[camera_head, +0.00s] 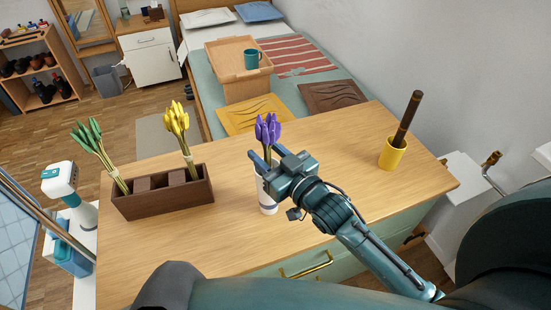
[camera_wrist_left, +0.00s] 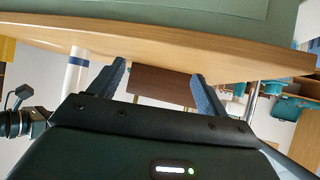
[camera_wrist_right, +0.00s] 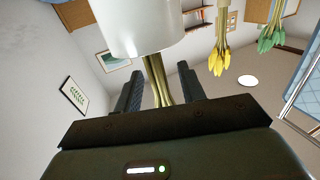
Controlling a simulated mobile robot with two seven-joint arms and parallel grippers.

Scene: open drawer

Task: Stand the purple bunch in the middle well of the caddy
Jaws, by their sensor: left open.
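The purple bunch (camera_head: 267,130) stands in a white vase (camera_head: 267,203) on the wooden dresser. My right gripper (camera_head: 264,163) is at the bunch, just above the vase rim. In the right wrist view its fingers (camera_wrist_right: 160,85) lie either side of the stems (camera_wrist_right: 157,80), partly closed; firm contact cannot be told. The dark brown caddy (camera_head: 165,205) stands to the left. Its left well holds a green bunch (camera_head: 90,137), its right well a yellow bunch (camera_head: 177,122); no bunch stands in the middle well (camera_head: 160,181). My left gripper (camera_wrist_left: 160,85) is open and empty near the dresser edge.
A yellow cup (camera_head: 393,155) with a dark brown stick (camera_head: 408,118) stands at the right of the dresser top (camera_head: 330,190). The top is clear between the caddy and the vase. A drawer with a brass handle (camera_head: 305,266) is at the front.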

